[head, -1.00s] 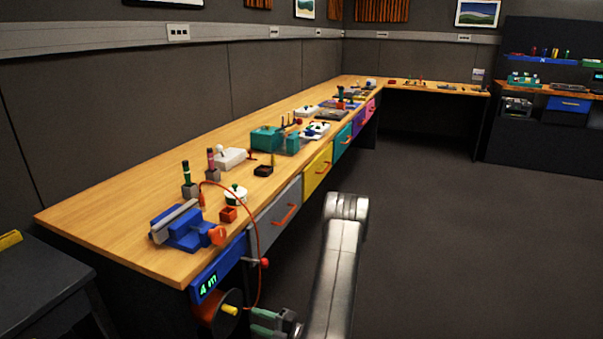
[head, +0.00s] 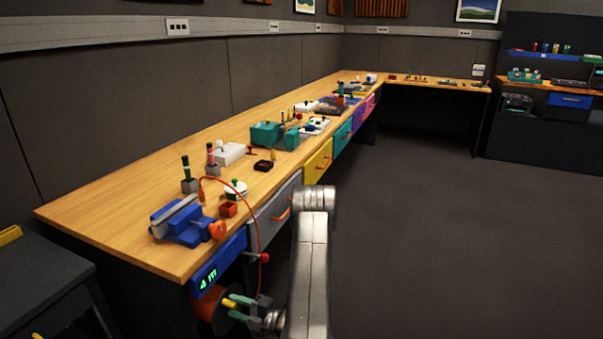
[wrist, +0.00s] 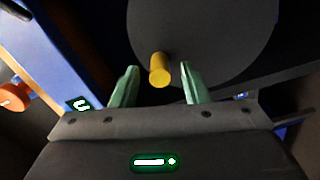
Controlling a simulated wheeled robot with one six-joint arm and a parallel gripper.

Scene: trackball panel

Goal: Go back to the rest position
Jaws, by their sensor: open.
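My gripper (head: 234,306) has green fingers and is at the lower front end of the bench. In the wrist view its fingers (wrist: 160,82) are apart, with a yellow handle (wrist: 159,70) showing between them. The handle sticks out from a dark round wheel (wrist: 205,35). I see space on both sides of the handle, and neither finger visibly touches it. In the head view the yellow handle (head: 229,302) is just left of the fingertips. The gripper holds nothing that I can see.
A blue panel with a green display (head: 217,272) is on the bench front above the wheel. A red cable (head: 257,225) arcs down close to my gripper. A blue vise (head: 180,228) sits on the wooden bench (head: 110,215). Open floor (head: 440,240) lies to the right.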

